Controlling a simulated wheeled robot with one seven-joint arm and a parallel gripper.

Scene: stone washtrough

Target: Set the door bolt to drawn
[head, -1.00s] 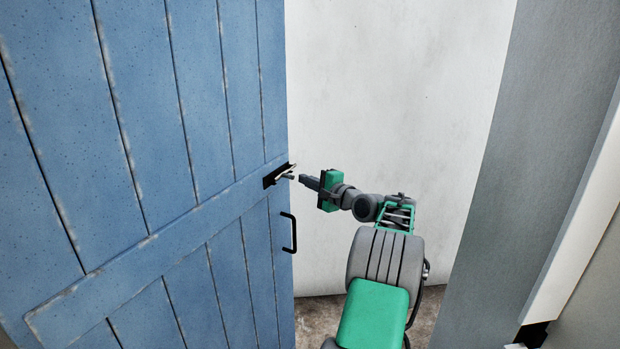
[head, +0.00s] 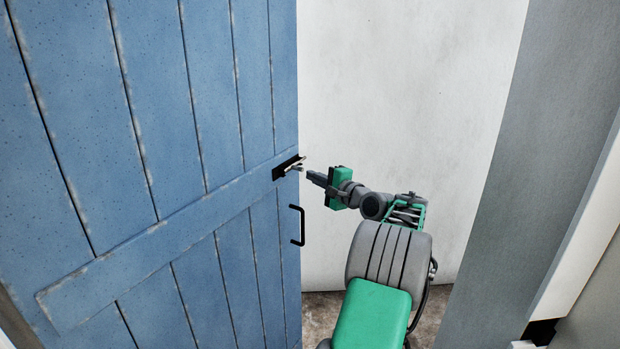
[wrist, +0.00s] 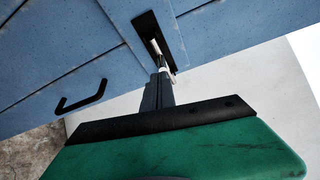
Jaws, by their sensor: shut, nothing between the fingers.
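The door bolt (head: 291,166) is a silvery rod with a small knob on a black plate, near the free edge of the blue plank door (head: 160,130). In the wrist view the bolt (wrist: 158,56) lies just beyond my fingertips, on its dark plate (wrist: 160,35). My gripper (head: 310,175) is shut and empty. In the head view it stands just right of the bolt's knob, with a small gap between them. In the wrist view the fingertips (wrist: 162,75) overlap the bolt's near end, so contact cannot be told there.
A black pull handle (head: 297,226) sits on the door below the bolt; it also shows in the wrist view (wrist: 82,97). The door stands ajar before a pale wall (head: 410,90). A grey wall panel (head: 540,150) rises on the right.

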